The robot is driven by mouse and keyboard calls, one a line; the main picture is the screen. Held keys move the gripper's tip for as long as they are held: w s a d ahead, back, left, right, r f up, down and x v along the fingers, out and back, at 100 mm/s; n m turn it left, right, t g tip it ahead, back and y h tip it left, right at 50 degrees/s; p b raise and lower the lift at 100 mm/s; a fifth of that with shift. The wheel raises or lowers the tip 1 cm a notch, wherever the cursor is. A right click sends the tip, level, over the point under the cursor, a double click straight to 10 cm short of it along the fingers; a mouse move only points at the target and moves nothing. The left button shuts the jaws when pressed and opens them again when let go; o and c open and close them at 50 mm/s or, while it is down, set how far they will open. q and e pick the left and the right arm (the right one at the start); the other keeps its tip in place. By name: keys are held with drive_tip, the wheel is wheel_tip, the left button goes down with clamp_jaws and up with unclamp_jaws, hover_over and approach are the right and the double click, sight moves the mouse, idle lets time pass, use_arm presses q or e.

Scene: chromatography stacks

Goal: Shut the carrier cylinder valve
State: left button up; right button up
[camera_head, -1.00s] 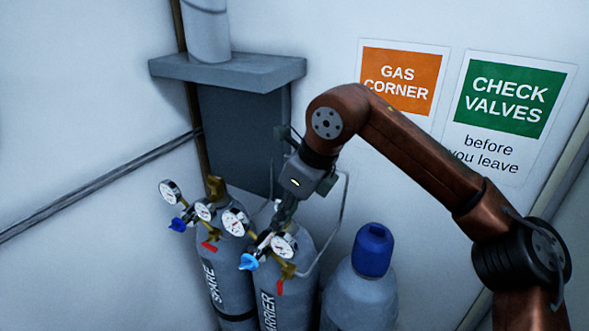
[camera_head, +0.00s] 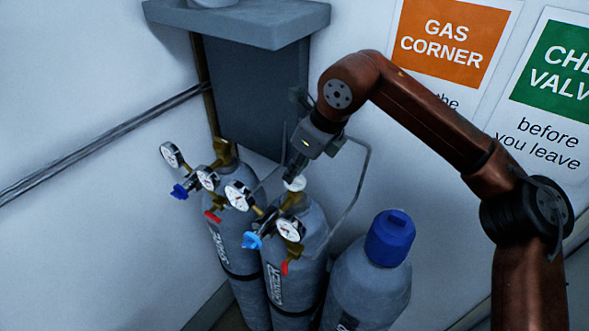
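The carrier cylinder (camera_head: 308,268) is the grey middle one, with its label on the front. On its top a pale round knob (camera_head: 294,184) sits above the brass valve (camera_head: 291,201). My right gripper (camera_head: 293,172) reaches down from the upper right, with its fingertips at or just over the knob. I cannot tell if the fingers touch it or how far they are apart. The carrier regulator has two white gauges (camera_head: 289,229), a light blue knob (camera_head: 252,241) and a red lever (camera_head: 285,267). My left gripper is not in view.
The spare cylinder (camera_head: 240,262) stands close on the left, with its own gauges and dark blue knob (camera_head: 179,191). A capped cylinder (camera_head: 370,285) stands on the right. A thin grey tube (camera_head: 361,190) loops beside my gripper. A dark duct (camera_head: 262,95) and wall are behind.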

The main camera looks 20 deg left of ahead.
drive_tip(key=shift+w+f, duration=1.1)
drive_tip(key=shift+w, duration=0.15)
drive_tip(key=shift+s+a+r, duration=0.15)
drive_tip(key=shift+s+a, duration=0.1)
drive_tip(key=shift+s, duration=0.3)
drive_tip(key=shift+w+d, duration=0.1)
drive_tip(key=shift+w, duration=0.2)
drive_tip(key=c, duration=0.3)
drive_tip(key=shift+s, duration=0.1)
clamp_jaws()
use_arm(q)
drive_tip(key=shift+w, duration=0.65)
